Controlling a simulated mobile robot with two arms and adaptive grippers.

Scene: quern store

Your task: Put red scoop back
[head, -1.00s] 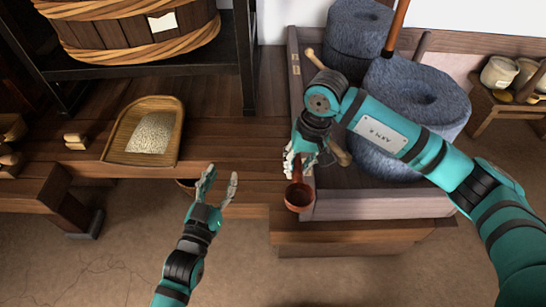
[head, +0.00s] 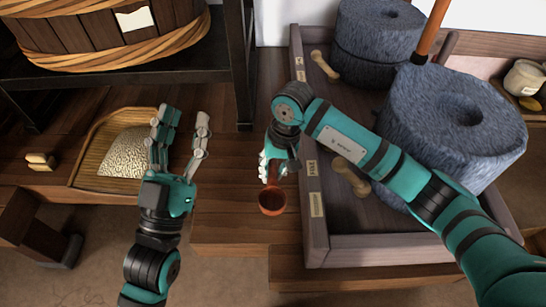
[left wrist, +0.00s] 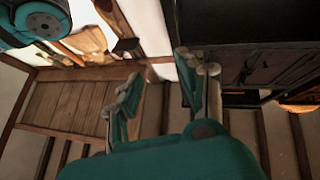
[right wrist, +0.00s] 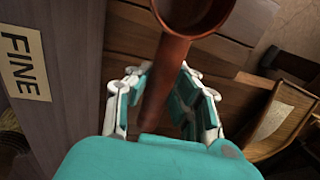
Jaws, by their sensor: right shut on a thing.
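The red scoop (head: 272,202) is a reddish-brown cup with a handle. My right gripper (head: 270,168) is shut on its handle, beside the left wall of the stone tray. In the right wrist view the scoop (right wrist: 168,75) stands between the fingers of my right gripper (right wrist: 160,95), its bowl beyond the fingertips. My left gripper (head: 182,125) is open and empty, in front of the winnowing basket in the head view. It also shows open in the left wrist view (left wrist: 168,85).
A grey wooden tray (head: 380,248) holds blue-grey millstones (head: 455,115) and pale wooden pegs. Its left wall bears labels; one reads FINE (right wrist: 25,62). A basket of grain (head: 90,150) lies at left, below a wooden tub (head: 110,35).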

